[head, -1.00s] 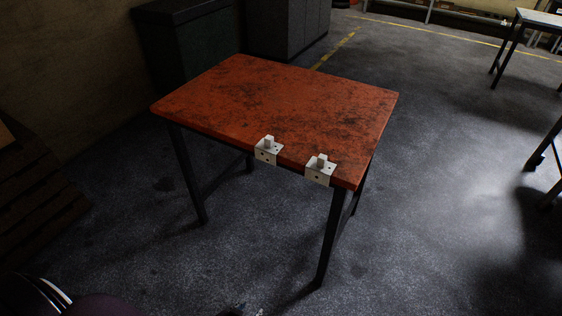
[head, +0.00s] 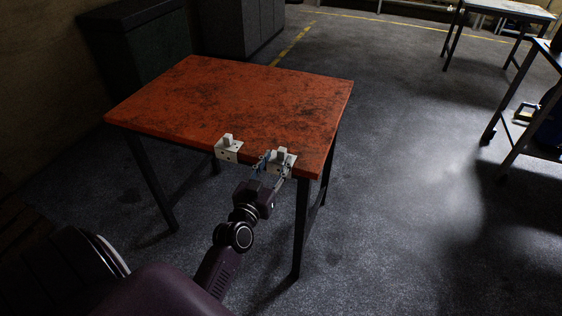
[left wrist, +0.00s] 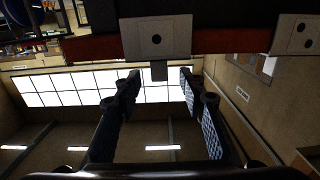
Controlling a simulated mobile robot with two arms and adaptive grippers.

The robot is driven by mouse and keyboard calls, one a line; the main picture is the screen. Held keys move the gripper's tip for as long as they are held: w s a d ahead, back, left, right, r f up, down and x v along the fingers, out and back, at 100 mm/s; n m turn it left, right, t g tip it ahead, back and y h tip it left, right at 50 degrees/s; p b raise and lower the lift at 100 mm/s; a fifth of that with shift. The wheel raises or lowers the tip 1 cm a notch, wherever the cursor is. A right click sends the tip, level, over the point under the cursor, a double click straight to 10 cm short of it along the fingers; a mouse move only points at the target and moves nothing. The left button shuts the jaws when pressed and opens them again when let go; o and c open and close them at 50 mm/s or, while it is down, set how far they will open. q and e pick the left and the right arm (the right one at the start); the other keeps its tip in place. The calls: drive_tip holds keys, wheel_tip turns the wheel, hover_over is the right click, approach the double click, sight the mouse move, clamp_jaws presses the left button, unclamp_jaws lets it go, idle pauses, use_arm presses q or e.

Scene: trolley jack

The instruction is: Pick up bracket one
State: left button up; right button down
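Two pale brackets, each with a small upright block, sit on the front edge of the red-topped table (head: 240,100) in the head view: a left bracket (head: 228,147) and a right bracket (head: 282,152). I cannot tell by marking which is bracket one. My left gripper (head: 273,166) is at the right bracket, its fingers partly covering it. In the left wrist view, which looks upside down, the left gripper (left wrist: 158,76) is open. The bracket's plate (left wrist: 157,38) shows beyond it, with its small block between the fingertips. The other bracket (left wrist: 296,34) is at the right edge.
The table top is otherwise bare. Dark cabinets (head: 145,45) stand behind it at the left. A workbench (head: 530,90) stands at the right and another table (head: 500,10) at the far right. The floor right of the table is open.

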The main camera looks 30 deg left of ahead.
sight(280, 154)
use_arm(q)
drive_tip(key=shift+b+x, duration=0.45)
drive_tip(key=shift+x, duration=1.5)
drive_tip(key=shift+d, duration=0.1)
drive_tip(key=shift+c, duration=0.5)
clamp_jaws()
